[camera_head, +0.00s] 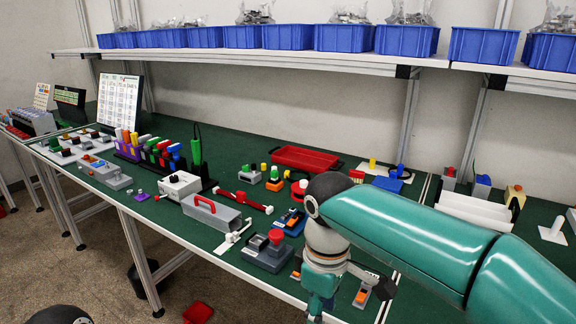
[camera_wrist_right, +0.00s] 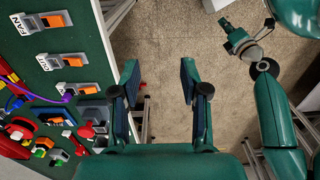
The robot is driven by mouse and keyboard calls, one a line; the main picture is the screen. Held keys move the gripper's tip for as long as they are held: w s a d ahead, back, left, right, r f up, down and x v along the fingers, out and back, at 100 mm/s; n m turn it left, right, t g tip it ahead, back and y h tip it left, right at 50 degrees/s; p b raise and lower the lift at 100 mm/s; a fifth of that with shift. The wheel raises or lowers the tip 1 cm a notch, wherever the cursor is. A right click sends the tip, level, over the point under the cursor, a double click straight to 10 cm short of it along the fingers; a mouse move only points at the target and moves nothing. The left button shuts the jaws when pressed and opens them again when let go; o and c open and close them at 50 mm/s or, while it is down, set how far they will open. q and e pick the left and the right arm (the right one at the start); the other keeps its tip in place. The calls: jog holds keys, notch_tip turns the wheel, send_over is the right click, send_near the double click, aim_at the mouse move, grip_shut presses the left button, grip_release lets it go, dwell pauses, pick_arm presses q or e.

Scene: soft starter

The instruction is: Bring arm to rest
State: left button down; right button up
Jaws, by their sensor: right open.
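My right arm (camera_head: 410,222) reaches in from the right in the head view, over the front part of the green bench (camera_head: 250,140). Its wrist (camera_head: 325,245) hangs down near the bench's front edge and hides some of the things there. In the right wrist view my right gripper (camera_wrist_right: 159,75) is open, with nothing between its fingers. Below it are the floor and the bench's edge. Another teal arm of mine (camera_wrist_right: 275,110) shows at the right of that view, with its gripper end (camera_wrist_right: 240,40) over the floor; its jaws are too small to read.
A grey toolbox with a red handle (camera_head: 212,212), a red push-button box (camera_head: 268,250) and a red tray (camera_head: 305,158) are on the bench. A switch labelled FAN (camera_wrist_right: 42,21) lies left in the wrist view. Blue bins (camera_head: 290,36) line the shelf above. The floor in front is mostly clear.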

jog(key=s+d+f+m+y+p, duration=0.1)
jog(key=s+f+m, duration=0.15)
jog(key=f, duration=1.05)
jog(key=s+d+f+m+y, duration=0.1)
jog(key=f+m+y, duration=0.15)
jog(key=f, duration=1.05)
pick_arm(q)
jog(key=shift+s+r+p, duration=0.4)
jog(key=shift+s+r, duration=0.1)
jog(key=shift+r, duration=0.35)
pick_arm(e)
jog(key=s+d+f+m, duration=0.2)
jog(key=s+f+m, duration=0.2)
jog(key=s+f, duration=0.2)
jog(key=s+d+f+m, duration=0.2)
jog(key=s+f+m, duration=0.2)
jog(key=s+f, duration=0.2)
jog(key=shift+s+d+f+m+t, duration=0.2)
jog(key=shift+s+d+m+t, duration=0.15)
jog(key=shift+s, duration=0.25)
jog(key=shift+y, duration=0.25)
